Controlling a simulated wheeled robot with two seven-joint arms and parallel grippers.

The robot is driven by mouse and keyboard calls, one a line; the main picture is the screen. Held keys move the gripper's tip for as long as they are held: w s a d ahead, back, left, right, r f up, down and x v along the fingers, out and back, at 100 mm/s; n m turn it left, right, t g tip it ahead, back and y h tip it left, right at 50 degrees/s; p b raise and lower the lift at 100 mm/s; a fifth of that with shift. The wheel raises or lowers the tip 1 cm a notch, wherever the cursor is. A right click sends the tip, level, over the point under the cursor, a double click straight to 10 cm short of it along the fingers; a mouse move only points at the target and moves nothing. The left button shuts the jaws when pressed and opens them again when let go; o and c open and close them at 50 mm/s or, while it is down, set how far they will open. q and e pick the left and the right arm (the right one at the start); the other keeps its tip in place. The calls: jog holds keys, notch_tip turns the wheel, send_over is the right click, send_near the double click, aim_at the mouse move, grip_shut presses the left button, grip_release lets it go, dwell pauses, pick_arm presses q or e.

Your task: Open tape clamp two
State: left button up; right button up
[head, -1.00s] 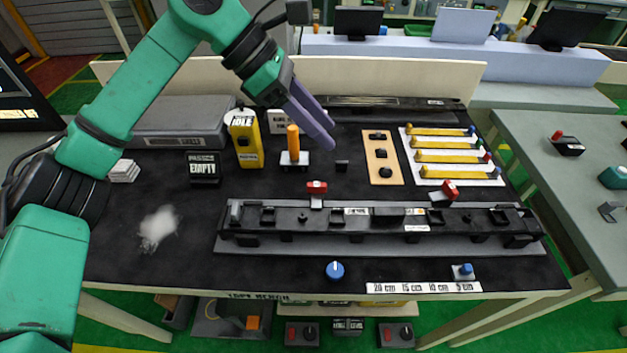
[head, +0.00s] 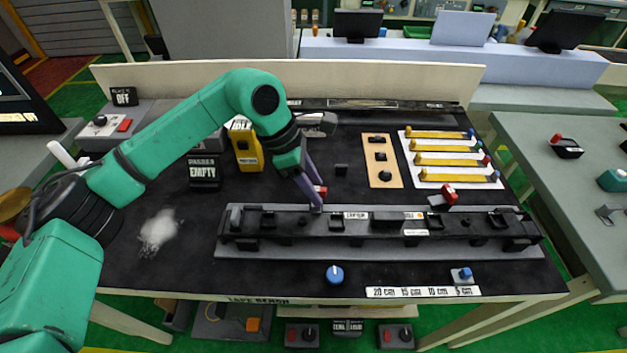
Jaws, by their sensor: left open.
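My left gripper (head: 315,206) has its purple fingers pointing down at the back edge of the long black trim fixture (head: 385,222). It is open, and its tips are at the left red-handled clamp (head: 323,190), mostly hidden behind the fingers. I cannot tell whether the fingers touch the handle. A second red-handled clamp (head: 448,190) stands at the fixture's back edge to the right, its handle tilted up. I cannot read which clamp is number two. My right gripper is not in view.
A tan button panel (head: 383,160) and a white board with yellow strips (head: 450,157) lie at the back right. A blue knob (head: 335,273) is in front.

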pick_arm(q)
jog(key=shift+c, duration=0.3)
grip_shut()
